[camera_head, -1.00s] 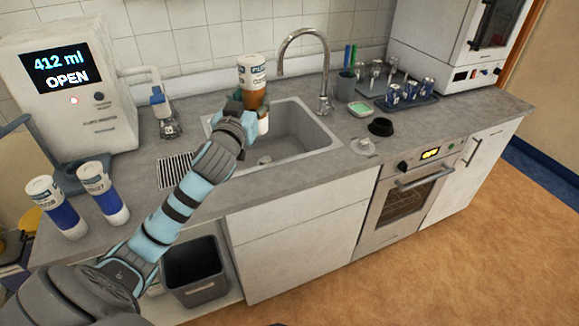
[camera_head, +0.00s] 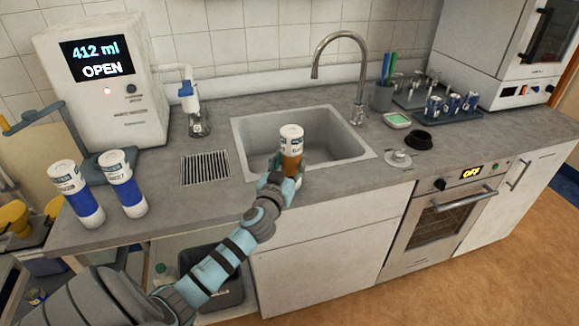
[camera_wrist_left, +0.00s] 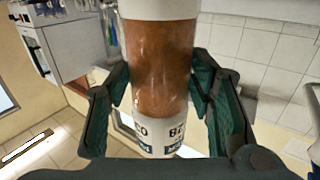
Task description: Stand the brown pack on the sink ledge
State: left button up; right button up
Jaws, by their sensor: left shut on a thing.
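The brown pack (camera_head: 291,161) is a cylinder with a brown body and a white printed end, white end up in the head view. My left gripper (camera_head: 284,176) is shut on it near the front edge of the sink basin (camera_head: 257,128). In the left wrist view the brown pack (camera_wrist_left: 160,62) fills the space between the two green fingers (camera_wrist_left: 160,88). A pale lower end shows below the gripper in the head view. Whether that end touches the counter or rim I cannot tell. My right gripper is out of view.
A tall faucet (camera_head: 358,100) stands behind the sink. Two blue-and-white packs (camera_head: 124,184) stand at left by a dispenser (camera_head: 110,125) reading 412 ml OPEN. A drain grate (camera_head: 206,169) lies left of the sink; a black ring (camera_head: 419,139) and green dish (camera_head: 397,120) lie right.

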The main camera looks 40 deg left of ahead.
pick_arm(q)
jog(key=o, duration=1.6)
jog(key=shift+s, duration=0.1)
jog(key=shift+r, duration=0.1)
jog(key=shift+s, duration=0.1)
jog(key=v, duration=1.1)
jog(key=shift+s+d+b, duration=0.2)
jog(key=shift+s+b, duration=0.15)
jog(key=shift+b, duration=0.1)
